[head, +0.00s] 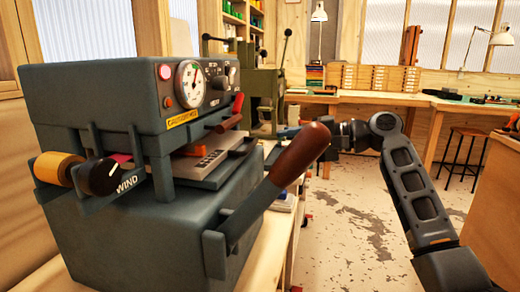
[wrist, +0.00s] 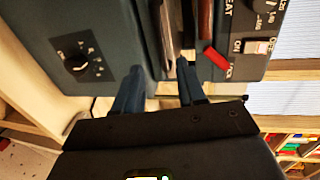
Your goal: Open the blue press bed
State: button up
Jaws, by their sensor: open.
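The blue press (head: 110,95) stands on the bench at left in the head view, with a dial and switches on its front. Its bed (head: 203,165), a grey plate carrying type, sits in the opening under the upper housing. A long lever with a brown handle (head: 300,152) sticks out at its right; a small red handle (head: 232,114) is above the bed. My gripper (wrist: 158,88) is open and empty in the wrist view, its blue fingers close to the press body (wrist: 115,25). In the head view the gripper is largely hidden behind the brown handle.
A foil roll (head: 58,168) and a WIND knob (head: 101,177) are on the press's left. A green press (head: 265,92) stands behind it. A workbench (head: 400,98) with drawers and a stool (head: 468,150) are at the back. The floor (head: 350,220) is clear.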

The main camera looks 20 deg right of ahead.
jog(key=x, duration=0.7)
jog(key=shift+w+a, duration=0.25)
jog(key=shift+c, duration=0.2)
grip_shut()
